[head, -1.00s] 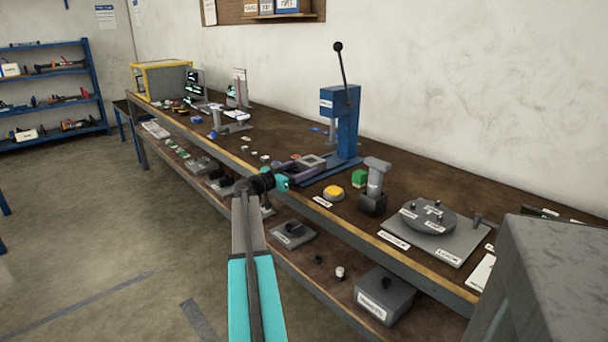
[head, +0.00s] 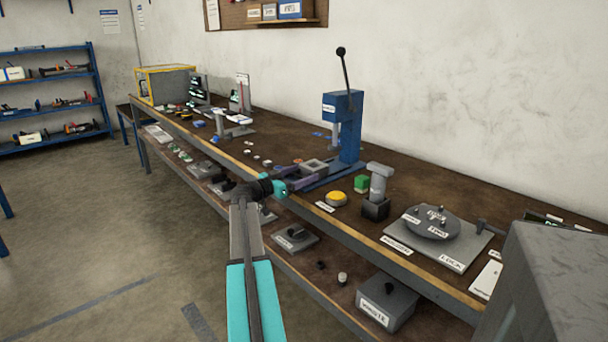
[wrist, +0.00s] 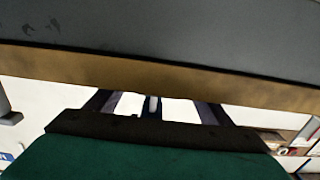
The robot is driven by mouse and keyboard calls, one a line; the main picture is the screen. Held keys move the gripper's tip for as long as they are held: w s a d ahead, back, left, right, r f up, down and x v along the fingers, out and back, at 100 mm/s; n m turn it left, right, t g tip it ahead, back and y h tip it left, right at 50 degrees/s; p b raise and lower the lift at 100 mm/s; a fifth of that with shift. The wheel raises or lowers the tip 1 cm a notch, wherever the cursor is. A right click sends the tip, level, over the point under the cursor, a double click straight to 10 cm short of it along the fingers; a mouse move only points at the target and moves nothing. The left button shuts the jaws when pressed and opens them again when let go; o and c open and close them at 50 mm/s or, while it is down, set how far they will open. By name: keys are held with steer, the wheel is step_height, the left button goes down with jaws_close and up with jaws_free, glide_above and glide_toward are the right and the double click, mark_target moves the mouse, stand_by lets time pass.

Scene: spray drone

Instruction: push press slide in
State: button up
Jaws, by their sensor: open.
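The blue press (head: 343,115) stands upright on the workbench, with a long black-knobbed lever raised above it. Its slide (head: 308,178), purple-grey with a pale square frame (head: 314,166) on it, sticks out from the press base toward the bench's front edge. My gripper (head: 284,188), teal at its end, is at the slide's outer end, near the front edge. It is open and holds nothing that I can see. Whether it touches the slide cannot be told. The wrist view shows a yellow-brown bench edge (wrist: 160,72) across the picture; the fingertips are not clear there.
A yellow button (head: 336,198), a green block (head: 361,183) and a grey post on a black block (head: 377,190) stand right of the press. A round indexing plate (head: 432,222) lies farther right. The lower shelf holds several parts. The floor at left is mostly clear.

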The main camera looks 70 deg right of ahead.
steer(key=v, duration=1.2)
steer(key=shift+w, duration=0.15)
steer(key=p+v, duration=0.5)
steer(key=v, duration=0.1)
steer(key=shift+a+p, duration=0.15)
steer(key=shift+p, duration=0.2)
steer(key=p+x, duration=0.2)
steer(key=x, duration=1.2)
steer(key=shift+a, duration=0.1)
